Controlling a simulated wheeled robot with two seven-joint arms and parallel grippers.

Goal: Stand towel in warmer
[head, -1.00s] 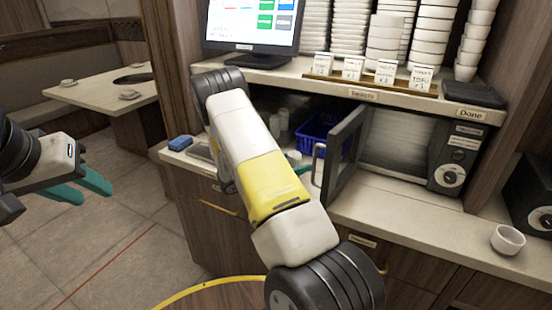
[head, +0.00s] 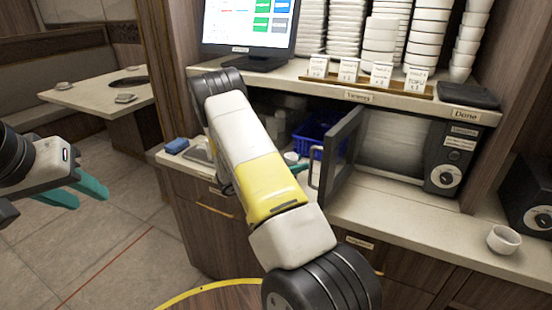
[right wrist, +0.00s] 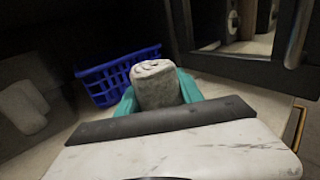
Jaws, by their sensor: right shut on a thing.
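The towel (right wrist: 156,84) is a pale grey roll, standing roughly upright between my right gripper's fingers in the right wrist view. My right gripper (right wrist: 158,98) is shut on it. In the head view that gripper is mostly hidden behind my right arm; a bit of teal finger (head: 300,168) shows left of the warmer door. The warmer (head: 454,150) is a dark box with a dial, under the shelf at the right. Its door (head: 343,160) stands open toward the front left. My left gripper (head: 83,192) is open and empty at the far left, over the floor.
A blue basket (head: 312,130) sits under the shelf, left of the warmer door; it also shows beside the towel in the right wrist view (right wrist: 117,76). A white cup (head: 503,240) stands on the counter (head: 420,222). A blue sponge (head: 177,145) lies at the counter's left end.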

